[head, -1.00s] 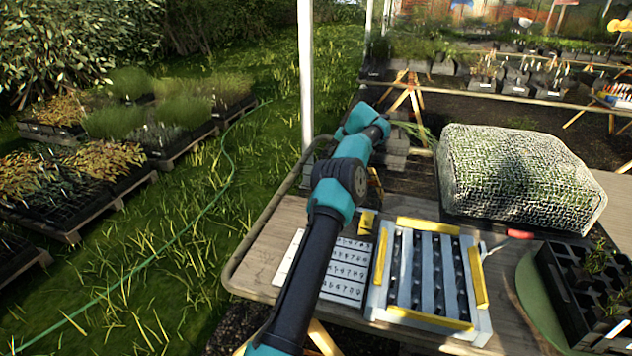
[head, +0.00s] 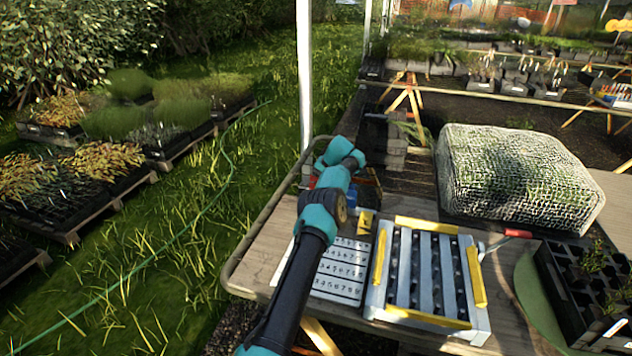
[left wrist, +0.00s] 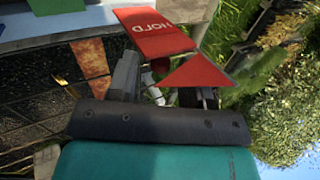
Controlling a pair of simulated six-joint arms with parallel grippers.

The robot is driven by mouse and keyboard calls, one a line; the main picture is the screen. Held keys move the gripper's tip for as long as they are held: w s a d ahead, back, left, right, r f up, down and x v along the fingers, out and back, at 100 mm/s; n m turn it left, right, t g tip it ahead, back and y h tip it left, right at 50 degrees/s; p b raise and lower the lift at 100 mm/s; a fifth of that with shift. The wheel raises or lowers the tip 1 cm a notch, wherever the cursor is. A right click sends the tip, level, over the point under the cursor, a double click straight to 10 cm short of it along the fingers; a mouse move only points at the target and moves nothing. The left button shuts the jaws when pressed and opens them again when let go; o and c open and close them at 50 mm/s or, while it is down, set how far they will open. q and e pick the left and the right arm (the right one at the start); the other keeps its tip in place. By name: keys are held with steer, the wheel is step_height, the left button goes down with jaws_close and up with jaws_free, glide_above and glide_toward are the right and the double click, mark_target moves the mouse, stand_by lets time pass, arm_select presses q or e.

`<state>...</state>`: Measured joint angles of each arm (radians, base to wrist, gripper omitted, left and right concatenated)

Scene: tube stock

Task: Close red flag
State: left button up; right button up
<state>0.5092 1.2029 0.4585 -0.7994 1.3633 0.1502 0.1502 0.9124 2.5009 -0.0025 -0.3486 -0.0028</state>
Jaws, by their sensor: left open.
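The red flag (left wrist: 158,30) shows in the left wrist view as a flat red panel marked "HOLD". A red triangular piece (left wrist: 198,73) lies below it, in front of the right finger; I cannot tell if it is part of the same flag. My left gripper (left wrist: 165,88) is open, with its fingers close to these red pieces. I cannot tell whether they touch. In the head view my left arm reaches to the table's far left corner and hides the gripper. Small bits of red and blue show beside the arm there. My right gripper is not in view.
On the table (head: 262,250) are a numbered white sheet (head: 342,270), a white slatted tray with yellow edges (head: 425,270), a mesh-covered block (head: 515,180), a red-handled tool (head: 518,233) and a black cell tray (head: 590,295). A white post (head: 304,80) stands behind the arm.

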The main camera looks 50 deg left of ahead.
arm_select(q)
steer(key=shift+f, duration=0.1)
jaws_close()
stand_by(0.4)
